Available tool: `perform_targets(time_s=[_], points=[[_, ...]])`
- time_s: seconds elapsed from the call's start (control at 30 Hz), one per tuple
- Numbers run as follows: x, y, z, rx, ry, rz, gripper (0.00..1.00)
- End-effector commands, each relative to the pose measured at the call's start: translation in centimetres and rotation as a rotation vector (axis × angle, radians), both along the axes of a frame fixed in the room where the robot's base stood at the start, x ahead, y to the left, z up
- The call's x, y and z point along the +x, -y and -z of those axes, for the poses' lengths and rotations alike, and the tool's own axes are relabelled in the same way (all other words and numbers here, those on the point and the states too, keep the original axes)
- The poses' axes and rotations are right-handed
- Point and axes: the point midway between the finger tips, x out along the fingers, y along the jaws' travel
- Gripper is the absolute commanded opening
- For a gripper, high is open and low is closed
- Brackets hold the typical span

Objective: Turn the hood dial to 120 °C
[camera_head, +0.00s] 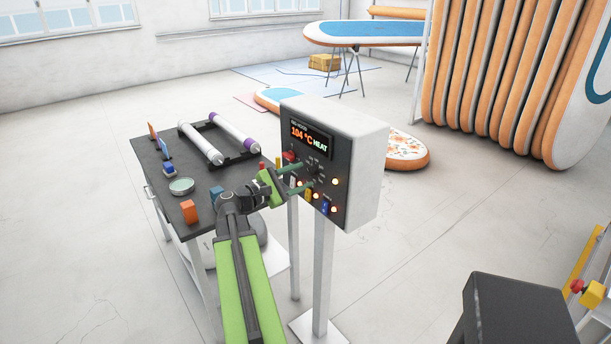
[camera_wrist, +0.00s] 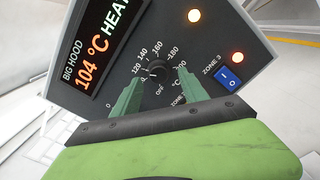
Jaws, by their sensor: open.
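The hood control box (camera_head: 352,168) is white with a dark front panel, on a post. Its display (camera_head: 311,138) reads "104 °C HEAT" in orange and green; the wrist view shows "BIG HOOD" beside it. The hood dial (camera_wrist: 157,72) is a small black knob inside a white scale marked 120, 140, 160, 180 and more. Its pointer is too small to read surely. My gripper (camera_wrist: 159,77) is open, its green fingers on either side of the dial. I cannot tell whether they touch it. In the head view my gripper (camera_head: 306,173) reaches the panel from the left.
A blue rocker switch (camera_wrist: 230,78) and lit orange lamps (camera_wrist: 194,16) sit near the dial. A dark worktable (camera_head: 180,205) with rolls, a round tin and an orange block stands left. Boards (camera_head: 500,80) lean at the back right.

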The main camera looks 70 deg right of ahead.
Motion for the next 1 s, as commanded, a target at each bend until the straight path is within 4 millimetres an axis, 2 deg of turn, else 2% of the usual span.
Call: perform_targets(time_s=[0.3,0.5,0.7,1.0], points=[[4.8,-7.7,0.0,0.0,0.0,-0.004,0.51],[7.2,-11.4,0.0,0.0,0.0,-0.003,0.51],[8.1,-12.9,0.0,0.0,0.001,0.001,0.51],[8.2,-13.0,0.0,0.0,0.001,0.001,0.51]])
